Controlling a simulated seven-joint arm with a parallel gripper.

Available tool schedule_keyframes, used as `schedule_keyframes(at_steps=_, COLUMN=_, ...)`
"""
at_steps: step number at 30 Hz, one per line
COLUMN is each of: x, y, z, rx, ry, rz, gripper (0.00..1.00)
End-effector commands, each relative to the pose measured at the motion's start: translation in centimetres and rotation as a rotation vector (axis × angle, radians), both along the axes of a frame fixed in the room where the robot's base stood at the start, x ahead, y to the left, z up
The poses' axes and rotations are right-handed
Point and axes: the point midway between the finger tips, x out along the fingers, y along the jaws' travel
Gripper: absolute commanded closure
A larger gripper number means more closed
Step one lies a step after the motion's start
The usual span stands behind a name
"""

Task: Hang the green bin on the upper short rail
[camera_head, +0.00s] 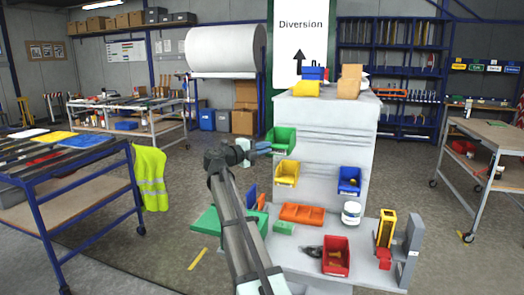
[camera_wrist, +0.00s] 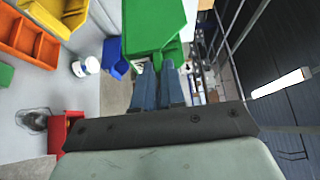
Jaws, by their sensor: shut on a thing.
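The green bin (camera_head: 281,138) is held in the air in front of the upper left part of the grey panel (camera_head: 335,150). My gripper (camera_head: 266,148) is at its left side, shut on it. In the wrist view the blue fingers of my gripper (camera_wrist: 158,82) close on the near edge of the green bin (camera_wrist: 152,28). The panel has several thin horizontal ridges, and I cannot tell which is the upper short rail. I cannot tell whether the bin touches the panel.
A yellow bin (camera_head: 287,173) hangs below the green bin, and a blue bin (camera_head: 349,181) hangs to its right. Below are an orange tray (camera_head: 302,214), a white tub (camera_head: 351,212) and a red bin (camera_head: 335,255). Boxes sit on top of the panel unit.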

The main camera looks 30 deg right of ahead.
Motion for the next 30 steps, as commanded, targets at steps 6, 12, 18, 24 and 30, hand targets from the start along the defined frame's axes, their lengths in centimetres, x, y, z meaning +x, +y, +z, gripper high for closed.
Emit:
schedule_keyframes(at_steps=6, x=1.2, y=-1.3, z=0.0, rx=0.000, ry=0.000, rz=-0.002, gripper=1.00)
schedule_keyframes(at_steps=12, x=2.3, y=-2.2, z=0.1, rx=0.000, ry=0.000, rz=0.000, gripper=1.00)
schedule_keyframes(at_steps=18, x=3.3, y=-3.3, z=0.1, rx=0.000, ry=0.000, rz=-0.001, gripper=1.00)
schedule_keyframes(at_steps=24, x=4.3, y=-4.3, z=0.0, rx=0.000, ry=0.000, rz=-0.002, gripper=1.00)
schedule_keyframes(at_steps=30, x=5.3, y=-5.3, z=0.0, rx=0.000, ry=0.000, rz=0.000, gripper=1.00)
